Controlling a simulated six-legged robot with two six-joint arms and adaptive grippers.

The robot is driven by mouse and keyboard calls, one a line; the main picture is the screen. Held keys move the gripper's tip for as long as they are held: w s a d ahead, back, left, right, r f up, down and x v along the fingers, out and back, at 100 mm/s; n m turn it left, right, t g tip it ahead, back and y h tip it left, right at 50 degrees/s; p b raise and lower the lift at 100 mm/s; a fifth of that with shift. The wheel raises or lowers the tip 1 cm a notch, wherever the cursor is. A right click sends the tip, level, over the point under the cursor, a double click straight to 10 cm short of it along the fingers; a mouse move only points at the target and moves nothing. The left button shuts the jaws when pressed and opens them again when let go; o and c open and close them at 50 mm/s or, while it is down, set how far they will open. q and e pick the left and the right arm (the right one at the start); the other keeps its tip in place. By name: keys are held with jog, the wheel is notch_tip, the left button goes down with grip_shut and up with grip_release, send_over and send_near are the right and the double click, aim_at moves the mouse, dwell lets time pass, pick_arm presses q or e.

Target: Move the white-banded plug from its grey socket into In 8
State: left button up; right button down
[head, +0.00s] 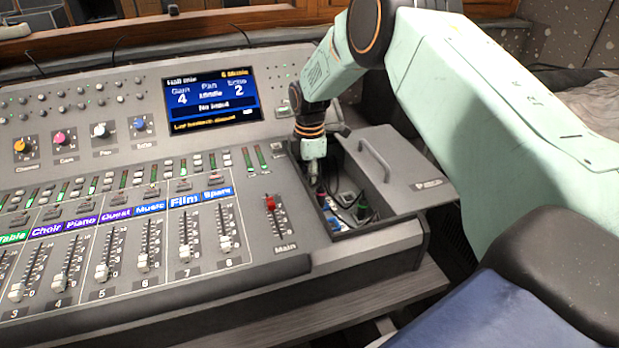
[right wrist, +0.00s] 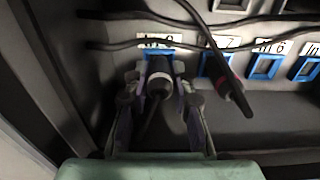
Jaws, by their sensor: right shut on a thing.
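In the right wrist view my right gripper (right wrist: 160,92) is shut on a dark plug (right wrist: 158,79) with a pale band, its cable trailing toward the camera. The plug's front is at the blue-framed socket In 8 (right wrist: 160,54), below a partly covered white label. I cannot tell how deep the plug sits. In the head view my right gripper (head: 314,172) reaches down into the open compartment (head: 345,232) at the console's right; the plug is not distinct there. My left gripper is not in view.
More blue sockets (right wrist: 264,66) run to the right, and black cables cross above. A grey lid (head: 405,175) with a handle lies right of the compartment. The screen (head: 212,98) reads "No input".

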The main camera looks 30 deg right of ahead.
jog(key=shift+s+f, duration=0.1)
jog(key=shift+f, duration=0.1)
jog(key=c, duration=1)
grip_release()
jog(key=shift+d, duration=0.1)
jog(key=shift+c, duration=0.2)
jog(key=shift+r, duration=0.1)
notch_tip(320, 180, up, 12)
